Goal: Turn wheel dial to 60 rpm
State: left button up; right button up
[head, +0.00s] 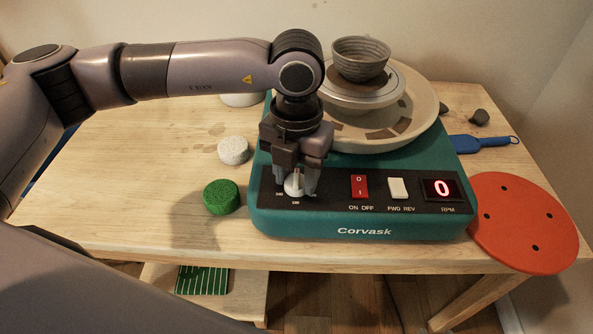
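The teal Corvask pottery wheel (262,215) stands on the table, with a black control panel on its front. The pale speed dial (293,186) is at the panel's left end, partly hidden by my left gripper. My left gripper (296,184) points down over it, with one finger on each side of the dial. I cannot tell whether the fingers touch it. The red RPM display (441,188) reads 0. A red ON/OFF switch (358,186) and a white FWD/REV switch (398,188) sit between dial and display. My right gripper is not in view.
A grey bowl (361,61) sits on the wheel head inside the splash pan (424,103). A green sponge (222,197) and a whitish round piece (233,150) lie left of the wheel. An orange disc (524,222) and blue tool (470,143) lie right.

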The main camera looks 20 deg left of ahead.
pick_arm(q)
jog(key=c, duration=0.4)
jog(key=shift+m, duration=0.3)
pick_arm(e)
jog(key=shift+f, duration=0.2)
